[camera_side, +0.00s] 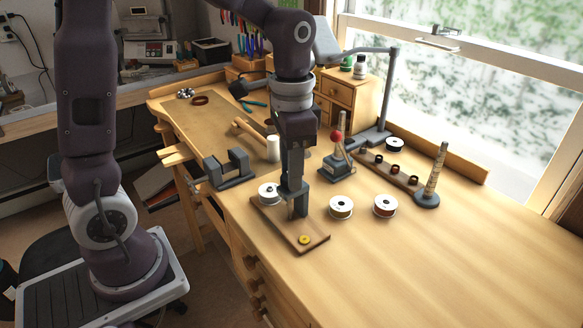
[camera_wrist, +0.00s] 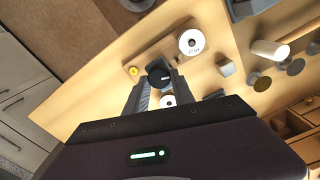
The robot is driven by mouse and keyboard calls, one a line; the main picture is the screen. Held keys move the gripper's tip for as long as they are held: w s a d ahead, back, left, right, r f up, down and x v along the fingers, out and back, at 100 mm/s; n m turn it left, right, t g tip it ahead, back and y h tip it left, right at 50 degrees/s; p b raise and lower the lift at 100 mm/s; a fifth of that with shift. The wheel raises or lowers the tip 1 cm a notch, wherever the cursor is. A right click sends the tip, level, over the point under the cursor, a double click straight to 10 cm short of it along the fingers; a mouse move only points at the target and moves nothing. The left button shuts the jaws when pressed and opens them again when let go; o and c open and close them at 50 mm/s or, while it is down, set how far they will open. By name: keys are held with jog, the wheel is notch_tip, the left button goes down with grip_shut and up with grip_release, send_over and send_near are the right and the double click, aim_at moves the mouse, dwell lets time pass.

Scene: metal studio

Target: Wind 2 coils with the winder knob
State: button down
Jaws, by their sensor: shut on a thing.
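The winder board (camera_side: 309,230) is a flat wooden plate at the near left of the bench top. A white spool (camera_side: 268,193) stands at its far end, and a small yellow disc (camera_side: 304,240) sits at its near end. In the wrist view the same spool (camera_wrist: 192,42) and disc (camera_wrist: 133,70) lie either side of a dark round knob (camera_wrist: 158,73). My gripper (camera_side: 296,212) is lowered over the middle of the board. In the wrist view my gripper (camera_wrist: 160,84) is shut on the knob between its fingertips. The knob is hidden in the side view.
Two white spools (camera_side: 341,207) (camera_side: 384,206) stand right of the board. Behind them are a red-balled lever press (camera_side: 337,165), a rack with dark rings (camera_side: 391,171) and a ringed upright post (camera_side: 434,178). A grey block (camera_side: 230,170) stands left. The right bench is clear.

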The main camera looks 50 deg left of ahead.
jog(key=m, duration=0.4)
jog(key=shift+d+m, duration=0.1)
jog(key=shift+m, duration=0.2)
jog(key=m, duration=0.3)
jog(key=shift+m, duration=0.3)
jog(key=m, duration=0.4)
jog(key=shift+m, duration=0.3)
jog(key=m, duration=0.4)
jog(key=shift+s+m, duration=0.15)
jog(key=shift+m, duration=0.15)
jog(key=m, duration=0.9)
jog(key=shift+s, duration=0.1)
jog(key=m, duration=0.4)
jog(key=shift+m, duration=2.1)
jog(key=shift+s+a, duration=0.1)
jog(key=shift+a, duration=0.1)
